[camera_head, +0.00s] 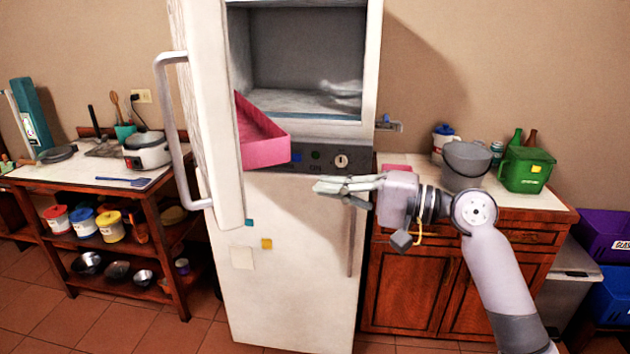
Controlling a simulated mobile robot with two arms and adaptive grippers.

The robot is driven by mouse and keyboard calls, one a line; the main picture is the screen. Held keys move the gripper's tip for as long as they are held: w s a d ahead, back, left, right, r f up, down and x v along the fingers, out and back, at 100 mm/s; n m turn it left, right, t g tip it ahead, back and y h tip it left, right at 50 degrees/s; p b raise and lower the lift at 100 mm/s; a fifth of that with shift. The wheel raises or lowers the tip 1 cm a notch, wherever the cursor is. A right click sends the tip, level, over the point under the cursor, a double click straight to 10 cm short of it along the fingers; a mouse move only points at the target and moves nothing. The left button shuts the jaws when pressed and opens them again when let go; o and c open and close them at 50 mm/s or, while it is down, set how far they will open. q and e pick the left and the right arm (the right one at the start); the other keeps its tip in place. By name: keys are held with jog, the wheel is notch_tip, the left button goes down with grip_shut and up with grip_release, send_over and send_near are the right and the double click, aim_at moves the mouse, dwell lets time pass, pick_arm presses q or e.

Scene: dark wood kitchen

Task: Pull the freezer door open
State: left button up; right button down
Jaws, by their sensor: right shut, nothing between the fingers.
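A tall white fridge-freezer (275,280) stands against the wall. Its upper door (212,120) is swung wide open to the left, with a long pale handle (172,125) on its outer face. The open upper compartment (308,50) is grey inside and looks empty. The lower door (290,225) is shut, with a thin vertical handle (351,240) near its right edge. My right gripper (316,187) is shut and empty, pointing left in front of the lower door's top, just below the control panel. It is apart from the upper door. My left gripper is out of view.
A pink bin (260,138) juts out between the open door and the compartment. A wooden shelf table (90,172) with a cooker stands at the left. A counter (540,195) with a grey bucket (466,163) and green bin (526,169) stands at the right.

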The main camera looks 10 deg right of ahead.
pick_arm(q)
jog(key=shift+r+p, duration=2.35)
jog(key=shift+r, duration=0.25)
pick_arm(e)
jog(key=s+a+x, duration=0.1)
jog(key=s+x, duration=0.1)
jog(key=x, duration=0.9)
jog(key=shift+s+a, duration=0.2)
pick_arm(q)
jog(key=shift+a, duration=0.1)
pick_arm(e)
jog(key=shift+f, duration=0.1)
